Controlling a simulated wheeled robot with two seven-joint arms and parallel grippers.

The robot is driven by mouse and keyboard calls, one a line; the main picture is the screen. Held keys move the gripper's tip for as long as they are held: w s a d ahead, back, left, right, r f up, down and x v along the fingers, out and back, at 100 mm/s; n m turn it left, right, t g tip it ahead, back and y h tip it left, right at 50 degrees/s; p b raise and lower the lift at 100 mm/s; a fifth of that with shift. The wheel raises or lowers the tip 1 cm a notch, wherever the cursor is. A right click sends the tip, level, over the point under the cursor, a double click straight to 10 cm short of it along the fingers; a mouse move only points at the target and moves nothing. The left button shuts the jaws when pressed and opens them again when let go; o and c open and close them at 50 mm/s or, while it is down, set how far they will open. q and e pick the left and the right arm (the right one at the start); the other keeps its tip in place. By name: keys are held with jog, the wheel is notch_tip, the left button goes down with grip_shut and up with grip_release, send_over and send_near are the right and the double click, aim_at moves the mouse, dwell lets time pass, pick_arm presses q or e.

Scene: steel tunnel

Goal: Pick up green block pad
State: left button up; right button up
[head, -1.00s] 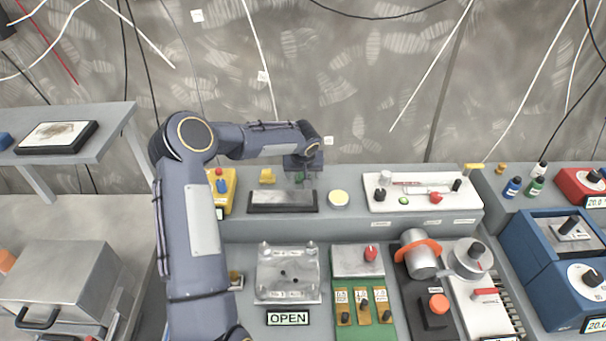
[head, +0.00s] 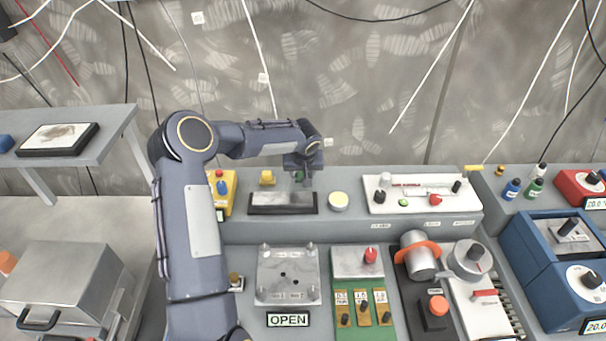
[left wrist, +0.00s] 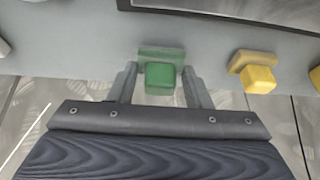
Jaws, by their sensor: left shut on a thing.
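The green block pad (left wrist: 160,72) shows in the left wrist view as a green cube on a wider, flat green part. My left gripper (left wrist: 160,88) has one finger on each side of the cube and is shut on it. In the head view, my left gripper (head: 299,178) is over the back shelf, behind a dark-framed plate, and a small bit of green (head: 299,175) shows between its fingers. The fingers partly hide the pad there. My right gripper is in neither view.
A yellow block pad (left wrist: 256,76) stands beside the green one; in the head view it is to the left (head: 267,178). The dark-framed plate (head: 283,209) lies just in front. A round pale-yellow disc (head: 338,201) and a white panel (head: 422,202) are to the right.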

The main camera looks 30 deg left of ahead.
pick_arm(q)
notch_tip(320, 180, up, 2)
jog(key=shift+r+p, duration=0.1)
jog(key=shift+p, duration=0.2)
jog(key=s+d+r+b, duration=0.1)
jog(key=s+d+r, duration=0.1)
jog(key=s+r, duration=0.3)
jog(key=s+d+r+b, duration=0.1)
jog(key=s+d+r, duration=0.2)
jog(key=s, duration=0.5)
jog(key=shift+d+r+b, duration=0.25)
jog(key=shift+r+b, duration=0.15)
jog(key=shift+r, duration=0.45)
